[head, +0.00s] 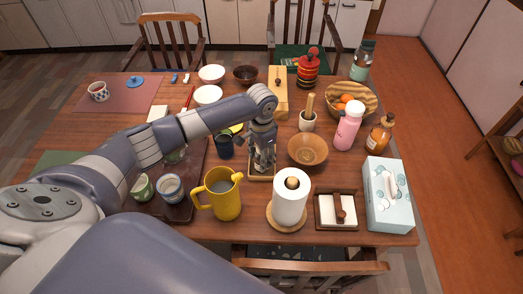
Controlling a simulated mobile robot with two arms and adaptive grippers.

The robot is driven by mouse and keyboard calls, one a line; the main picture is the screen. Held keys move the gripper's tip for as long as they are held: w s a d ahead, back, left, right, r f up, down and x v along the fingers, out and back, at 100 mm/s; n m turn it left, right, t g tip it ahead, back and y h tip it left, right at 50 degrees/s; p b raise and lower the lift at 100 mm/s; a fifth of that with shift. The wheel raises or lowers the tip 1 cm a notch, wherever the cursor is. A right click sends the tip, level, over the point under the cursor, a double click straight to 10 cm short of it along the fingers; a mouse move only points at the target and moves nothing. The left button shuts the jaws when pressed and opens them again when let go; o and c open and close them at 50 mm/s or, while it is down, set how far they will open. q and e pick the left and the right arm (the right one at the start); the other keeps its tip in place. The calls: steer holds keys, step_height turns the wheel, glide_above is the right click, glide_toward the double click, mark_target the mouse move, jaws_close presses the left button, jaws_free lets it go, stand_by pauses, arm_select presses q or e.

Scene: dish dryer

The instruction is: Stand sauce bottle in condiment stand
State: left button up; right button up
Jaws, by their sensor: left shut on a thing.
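My left gripper (263,162) reaches in from the left and points down over a small wooden stand, the condiment stand (261,178), near the middle of the table. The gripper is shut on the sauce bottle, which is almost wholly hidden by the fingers. I cannot tell whether the bottle touches the stand's floor. The stand's front rim shows below the fingers. My right gripper is not in view.
A yellow pitcher (222,197) and a paper towel roll (291,201) stand close in front. A wooden bowl (308,149) is just right, and a dark blue cup (225,147) just left. A amber bottle (380,135) stands at the right.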

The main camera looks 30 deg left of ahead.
arm_select(q)
steer(key=shift+f, duration=0.1)
steer(key=o, duration=1.2)
step_height(320, 180, up, 12)
steer(key=shift+r, duration=0.2)
steer(key=shift+r, duration=0.1)
